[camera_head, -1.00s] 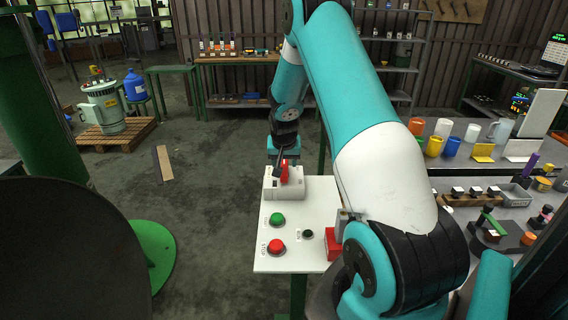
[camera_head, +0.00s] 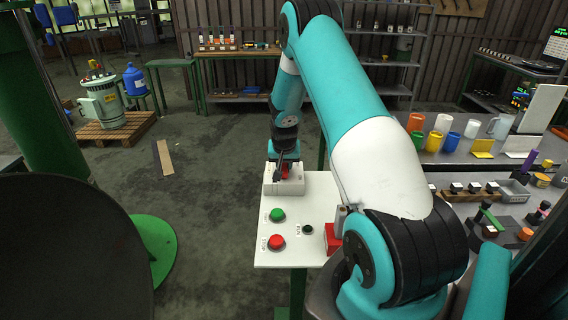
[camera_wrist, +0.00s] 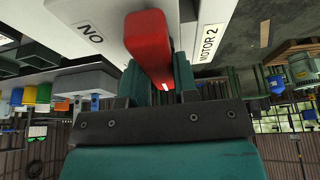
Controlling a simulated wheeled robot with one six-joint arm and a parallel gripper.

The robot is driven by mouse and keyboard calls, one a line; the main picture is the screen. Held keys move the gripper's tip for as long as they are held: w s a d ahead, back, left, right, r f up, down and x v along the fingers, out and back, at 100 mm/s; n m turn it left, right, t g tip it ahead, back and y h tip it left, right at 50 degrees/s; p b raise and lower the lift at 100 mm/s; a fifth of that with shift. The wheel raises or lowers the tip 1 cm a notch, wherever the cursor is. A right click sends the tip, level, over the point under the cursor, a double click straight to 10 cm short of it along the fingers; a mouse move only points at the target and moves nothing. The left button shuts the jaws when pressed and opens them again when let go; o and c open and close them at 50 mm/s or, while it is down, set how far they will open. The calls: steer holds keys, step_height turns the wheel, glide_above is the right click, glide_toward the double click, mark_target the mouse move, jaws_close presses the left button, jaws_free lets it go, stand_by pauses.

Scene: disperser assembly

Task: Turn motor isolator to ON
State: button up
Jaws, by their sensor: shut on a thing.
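The motor isolator is a white box (camera_head: 284,188) at the far end of a white panel. Its red handle (camera_wrist: 148,40) fills the upper middle of the wrist view, and only a bit of red shows in the head view. My gripper (camera_wrist: 160,88) is shut on the red handle, with a finger on either side. In the head view my gripper (camera_head: 285,167) is low over the box and hides most of the handle. An upside-down "ON" label (camera_wrist: 88,38) lies left of the handle in the wrist view, and a "MOTOR 2" label (camera_wrist: 208,42) lies right.
The panel (camera_head: 300,257) also bears a green button (camera_head: 277,215), a red button (camera_head: 277,242), a small black knob (camera_head: 307,229) and a red block (camera_head: 333,239) beside my arm. A bench with cups stands to the right.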

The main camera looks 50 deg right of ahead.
steer(key=m+b, duration=0.1)
steer(key=m+g+b, duration=0.1)
steer(key=m+b, duration=0.1)
steer(key=shift+w+f+m+h, duration=0.1)
steer(key=shift+f+m+h, duration=0.1)
steer(key=shift+m+h, duration=0.1)
steer(key=m+g+b, duration=0.2)
steer(key=m+b, duration=0.2)
steer(key=m, duration=0.1)
steer(key=m+g+b, duration=0.2)
steer(key=m+b, duration=0.1)
steer(key=m, duration=0.2)
steer(key=shift+w+m, duration=0.15)
steer(key=shift+m, duration=0.25)
steer(key=shift+r+m+g+y+b, duration=0.15)
steer(key=shift+m+g+y+b, duration=0.6)
steer(key=shift+m, duration=0.95)
steer(key=o, duration=0.9)
